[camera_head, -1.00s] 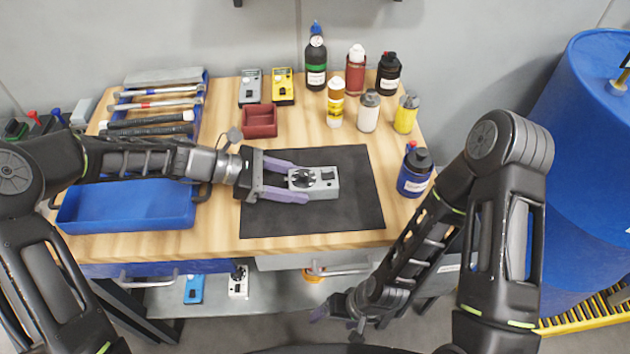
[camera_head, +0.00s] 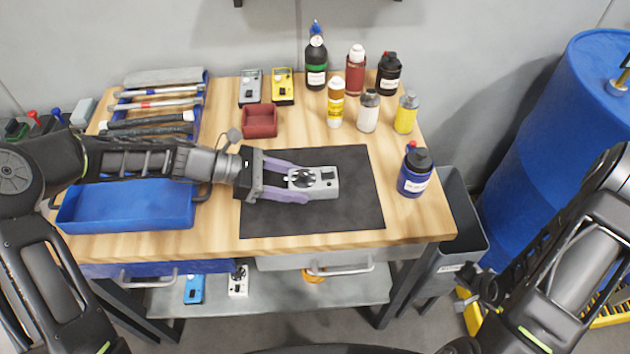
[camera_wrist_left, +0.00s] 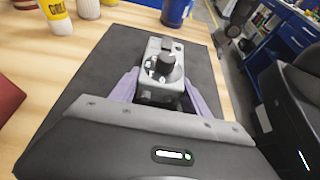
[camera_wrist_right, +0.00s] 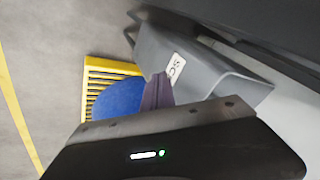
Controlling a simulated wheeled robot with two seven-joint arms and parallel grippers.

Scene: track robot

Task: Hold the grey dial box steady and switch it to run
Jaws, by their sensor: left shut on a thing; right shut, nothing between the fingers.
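The grey dial box (camera_head: 328,188) lies on the black mat (camera_head: 345,218) on the workbench, with a black round dial on its top. My left gripper (camera_head: 306,182) is shut on it from the left, one purple finger along each long side. In the left wrist view the box (camera_wrist_left: 153,50) sits between the two fingers, its black dial (camera_wrist_left: 169,66) upright and uncovered. My right gripper (camera_head: 482,287) is shut and empty, low and off the bench's front right. Its purple fingers (camera_wrist_right: 158,92) show together in the right wrist view.
A grey bin (camera_head: 466,215) stands right of the bench, near my right gripper. A dark blue bottle (camera_head: 415,174) stands right of the mat; several bottles stand behind. A blue tray (camera_head: 125,208) lies left. A red bin (camera_head: 260,121) and two meters stand behind the mat.

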